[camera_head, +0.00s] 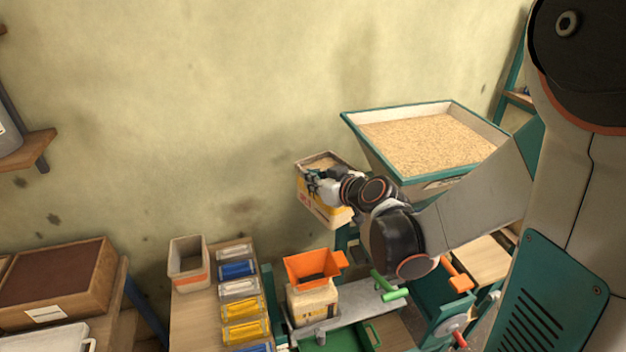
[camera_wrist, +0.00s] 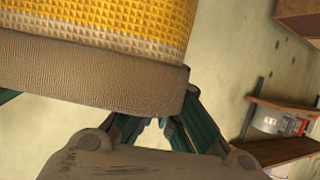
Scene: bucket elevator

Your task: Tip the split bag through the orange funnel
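The split bag (camera_head: 322,208), an open box-shaped bag with a yellow band and grain in its top, is held in the air left of the hopper. In the wrist view its yellow woven side and brown rim (camera_wrist: 90,75) fill the upper left. My gripper (camera_head: 313,182) is at its rim and appears shut on it; the fingertips are partly hidden behind the bag. The bag looks roughly upright, slightly tilted. The orange funnel (camera_head: 313,265) sits in the mouth of a pale bag (camera_head: 313,304), below the held bag and apart from it.
A green-rimmed hopper (camera_head: 389,157) full of grain stands right of the held bag. A bench (camera_head: 194,320) with an empty-looking bin (camera_head: 189,264) and several coloured packets is at lower left. Green (camera_head: 388,287) and orange (camera_head: 457,275) handles stand right of the funnel.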

